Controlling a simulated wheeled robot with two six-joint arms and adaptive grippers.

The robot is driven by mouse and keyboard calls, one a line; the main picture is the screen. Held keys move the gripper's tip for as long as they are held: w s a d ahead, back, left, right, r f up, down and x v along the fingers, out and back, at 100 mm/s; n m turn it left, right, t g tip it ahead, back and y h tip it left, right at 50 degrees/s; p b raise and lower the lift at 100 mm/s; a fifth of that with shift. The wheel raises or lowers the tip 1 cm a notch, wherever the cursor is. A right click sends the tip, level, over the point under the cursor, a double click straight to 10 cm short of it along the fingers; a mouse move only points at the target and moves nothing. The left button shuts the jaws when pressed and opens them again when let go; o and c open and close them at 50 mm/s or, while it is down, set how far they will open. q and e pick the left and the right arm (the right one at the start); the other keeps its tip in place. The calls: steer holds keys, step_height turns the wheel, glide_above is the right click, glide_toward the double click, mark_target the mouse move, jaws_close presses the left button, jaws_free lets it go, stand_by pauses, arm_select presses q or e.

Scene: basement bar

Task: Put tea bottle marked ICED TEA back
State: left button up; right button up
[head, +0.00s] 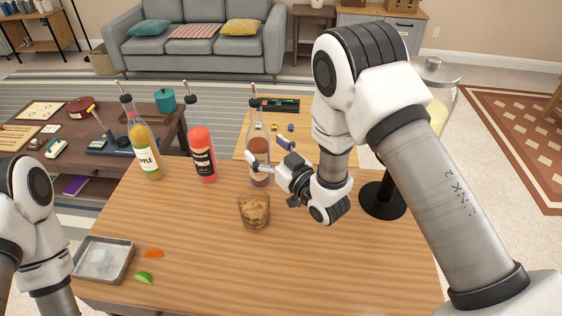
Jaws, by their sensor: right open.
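A clear bottle of brown drink with a dark pourer (259,118) stands upright at the far edge of the wooden counter (330,270). Its label is partly covered by my right gripper and I cannot read it. My right gripper (267,152) is open at this bottle, with one finger in front of its left side and the other near its right side. I cannot tell whether the fingers touch it. My left arm shows at the left edge, but its gripper is out of view.
A yellow bottle marked APPLE (145,150) and a red bottle (203,155) stand to the left. A short brown glass (254,212) is in front. An ice tray (75,272), orange (154,254) and green (144,278) slices lie front left. A dispenser (384,198) stands right.

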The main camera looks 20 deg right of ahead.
steer(key=b+v, duration=0.1)
steer(key=v, duration=0.8)
steer(key=shift+s+d+b, duration=0.2)
steer(key=shift+s+b, duration=0.1)
steer(key=shift+b, duration=0.05)
